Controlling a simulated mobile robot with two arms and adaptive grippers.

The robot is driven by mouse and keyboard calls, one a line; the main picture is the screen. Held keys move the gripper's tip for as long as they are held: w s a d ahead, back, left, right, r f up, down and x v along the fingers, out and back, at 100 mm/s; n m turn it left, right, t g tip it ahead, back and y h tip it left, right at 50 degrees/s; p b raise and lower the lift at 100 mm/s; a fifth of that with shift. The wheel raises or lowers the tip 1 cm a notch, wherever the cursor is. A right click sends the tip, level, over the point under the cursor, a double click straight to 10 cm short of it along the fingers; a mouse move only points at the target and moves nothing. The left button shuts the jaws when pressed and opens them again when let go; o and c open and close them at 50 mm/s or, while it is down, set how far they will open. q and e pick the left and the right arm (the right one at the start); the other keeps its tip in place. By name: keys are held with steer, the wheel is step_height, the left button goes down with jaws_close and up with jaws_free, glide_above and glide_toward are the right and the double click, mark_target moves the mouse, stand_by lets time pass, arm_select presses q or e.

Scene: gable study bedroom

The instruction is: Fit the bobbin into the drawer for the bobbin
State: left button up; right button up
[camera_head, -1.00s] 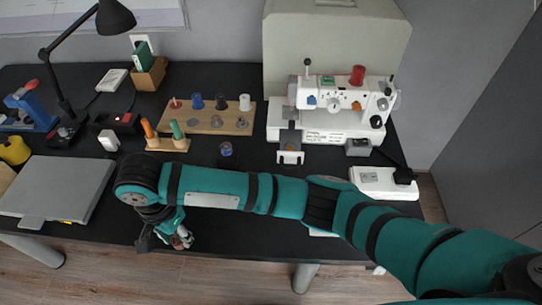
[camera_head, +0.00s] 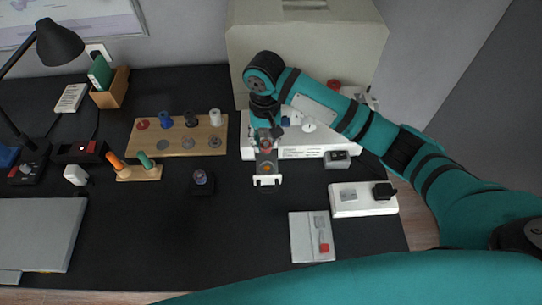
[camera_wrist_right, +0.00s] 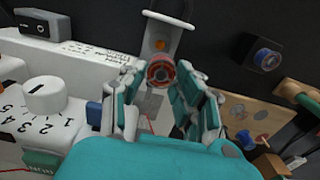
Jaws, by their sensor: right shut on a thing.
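The bobbin (camera_wrist_right: 160,72), with a reddish winding, is held between the fingertips of my right gripper (camera_wrist_right: 162,78) in the right wrist view. The right gripper (camera_head: 265,138) is shut on it, in front of the white sewing machine (camera_head: 288,152). In the head view the bobbin (camera_head: 265,147) shows small beneath the fingers. The drawer (camera_head: 267,181) is pulled out from the machine, with a white front and an orange spot inside. The bobbin is over the inner end of the drawer; its exact height above it is unclear. My left gripper is out of view.
A wooden spool board (camera_head: 150,140) and a dark holder with a spool (camera_head: 202,182) lie left of the drawer. A white pedal-like box (camera_head: 362,199) and a flat light case (camera_head: 312,238) lie to the right. The front middle of the black table is clear.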

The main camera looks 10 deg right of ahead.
glide_above(267, 168)
step_height(267, 168, down, 5)
steer(key=shift+w+f, duration=0.1)
steer(key=shift+f, duration=0.1)
step_height(267, 168, down, 4)
steer(key=shift+r, duration=0.1)
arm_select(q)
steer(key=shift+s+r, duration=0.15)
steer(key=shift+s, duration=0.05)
arm_select(e)
steer(key=shift+f, duration=0.2)
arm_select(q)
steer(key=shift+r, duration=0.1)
arm_select(e)
steer(key=shift+f, duration=0.4)
steer(key=o, duration=0.8)
steer(key=shift+f, duration=0.1)
